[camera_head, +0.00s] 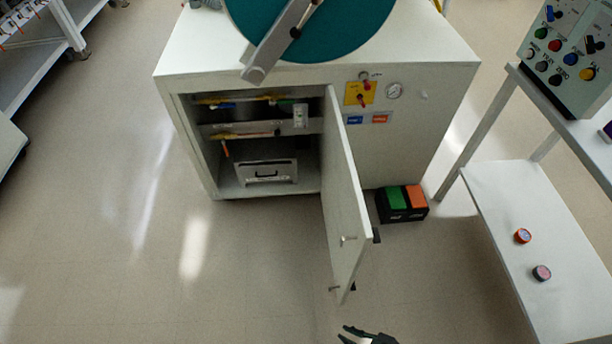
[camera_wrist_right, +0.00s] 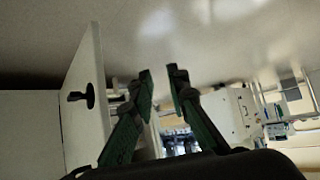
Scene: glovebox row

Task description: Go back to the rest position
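My right gripper (camera_head: 366,335) shows at the bottom edge of the head view, below the open cabinet door (camera_head: 345,200). In the right wrist view its two fingers (camera_wrist_right: 161,78) stand apart with nothing between them, so it is open and empty. The door also shows to the left of the fingers in the wrist view (camera_wrist_right: 84,95), with a dark knob on it, apart from the gripper. My left gripper is not in the head view.
The white cabinet (camera_head: 420,130) stands open, with a silver case (camera_head: 266,172) inside. A green and orange pedal (camera_head: 403,203) lies on the floor by the door. A white shelf (camera_head: 545,225) with two small round items stands at right. The floor at left is clear.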

